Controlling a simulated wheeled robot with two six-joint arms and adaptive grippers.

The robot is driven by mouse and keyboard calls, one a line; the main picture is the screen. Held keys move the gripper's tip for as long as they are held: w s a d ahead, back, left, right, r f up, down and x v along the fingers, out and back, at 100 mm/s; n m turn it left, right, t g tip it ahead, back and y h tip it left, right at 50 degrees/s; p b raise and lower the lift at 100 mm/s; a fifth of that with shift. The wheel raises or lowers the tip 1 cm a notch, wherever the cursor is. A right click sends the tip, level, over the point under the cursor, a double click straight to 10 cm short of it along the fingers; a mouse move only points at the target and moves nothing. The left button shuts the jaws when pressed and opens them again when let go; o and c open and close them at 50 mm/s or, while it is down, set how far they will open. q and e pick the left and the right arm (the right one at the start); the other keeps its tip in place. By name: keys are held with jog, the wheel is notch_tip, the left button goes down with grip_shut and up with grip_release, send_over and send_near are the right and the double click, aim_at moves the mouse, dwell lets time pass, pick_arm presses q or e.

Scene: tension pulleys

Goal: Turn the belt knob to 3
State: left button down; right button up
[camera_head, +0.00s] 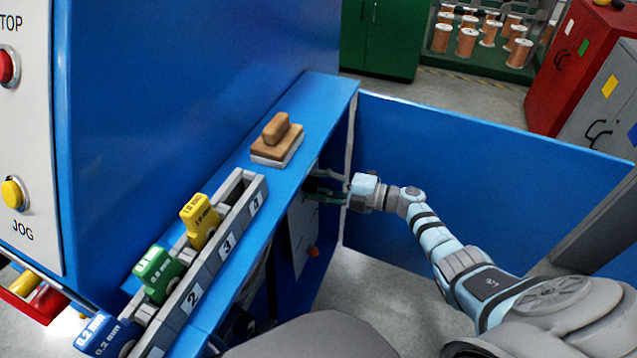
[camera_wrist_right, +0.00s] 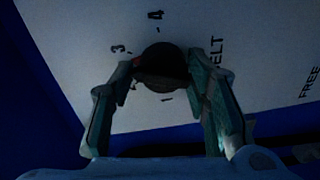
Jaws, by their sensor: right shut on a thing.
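The belt knob (camera_wrist_right: 162,68) is a dark round knob on a white panel (camera_wrist_right: 75,30), with the letters "ELT" showing beside it. Around it I can read 3 to the upper left, 4 above and what looks like a 1 below. A small reddish spot shows at the knob's left edge, by a fingertip; the knob's pointer is too dark to read surely. My right gripper (camera_wrist_right: 160,70) is shut on the knob, one finger on each side. In the head view my right gripper (camera_head: 333,188) reaches inside the open blue cabinet, and the knob is hidden there. My left gripper is not in view.
A ledge (camera_head: 318,95) above holds a brown-handled block (camera_head: 275,140) and a numbered rack (camera_head: 245,215) with yellow, green and blue pieces. A red knob (camera_head: 314,252) sits lower on the cabinet's panel.

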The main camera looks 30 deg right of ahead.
jog(key=shift+s+a+f+m, duration=0.15)
jog(key=shift+f+m, duration=0.3)
jog(key=shift+m, duration=0.55)
jog(key=o, duration=1)
jog(key=shift+o, duration=0.2)
jog(key=shift+r, duration=0.15)
jog(key=v, duration=1.2)
jog(key=shift+d, duration=0.2)
